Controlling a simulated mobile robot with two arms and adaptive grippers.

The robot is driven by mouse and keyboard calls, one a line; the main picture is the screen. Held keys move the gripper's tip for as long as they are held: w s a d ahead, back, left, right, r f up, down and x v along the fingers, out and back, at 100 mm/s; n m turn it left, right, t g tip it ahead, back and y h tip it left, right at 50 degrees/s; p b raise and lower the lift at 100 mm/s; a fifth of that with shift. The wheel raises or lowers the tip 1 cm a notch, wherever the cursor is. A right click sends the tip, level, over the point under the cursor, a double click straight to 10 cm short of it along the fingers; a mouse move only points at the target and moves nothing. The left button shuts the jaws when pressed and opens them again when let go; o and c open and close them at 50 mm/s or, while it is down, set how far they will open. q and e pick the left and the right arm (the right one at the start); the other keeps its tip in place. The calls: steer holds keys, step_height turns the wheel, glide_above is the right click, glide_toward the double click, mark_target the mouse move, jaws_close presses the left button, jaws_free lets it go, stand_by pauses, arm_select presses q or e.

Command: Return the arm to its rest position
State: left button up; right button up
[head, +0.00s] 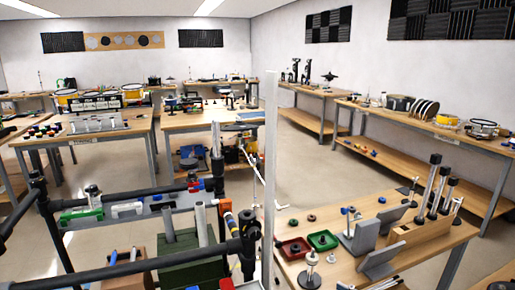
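I make out neither of my grippers in the head view. Black tubes with dark joints (243,232) cross the lower left; I cannot tell whether they belong to a rack or to an arm. The nearest wooden table (345,275) is at the lower right. On it are a red tray (293,248), a green tray (323,240), several tilted grey plates (360,238) and a wooden block (420,230) with upright dark-and-silver cylinders (433,180) beside or in it. No gripper is seen touching any of these.
A pale vertical post (269,150) stands near the middle. A green box (190,262) sits among the tubes at the lower left. Long benches (415,118) with drums and other items line the right and back. The floor (325,165) between the tables is clear.

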steer(key=s+a+f+m+h, duration=0.2)
steer(key=s+f+m+h, duration=0.65)
steer(key=h, duration=0.25)
steer(key=s+d+f+g+h, duration=0.15)
steer(key=s+g, duration=0.25)
steer(key=s, duration=0.7)
steer(key=s+f+g, duration=0.2)
steer(key=s+g, duration=0.3)
steer(key=s, duration=0.6)
step_height(320, 180, down, 25)
steer(key=s+d+f+g, duration=0.2)
steer(key=s+d+f, duration=0.1)
steer(key=s+f, duration=1.4)
steer(key=shift+s+f, duration=0.3)
steer(key=shift+s, duration=0.5)
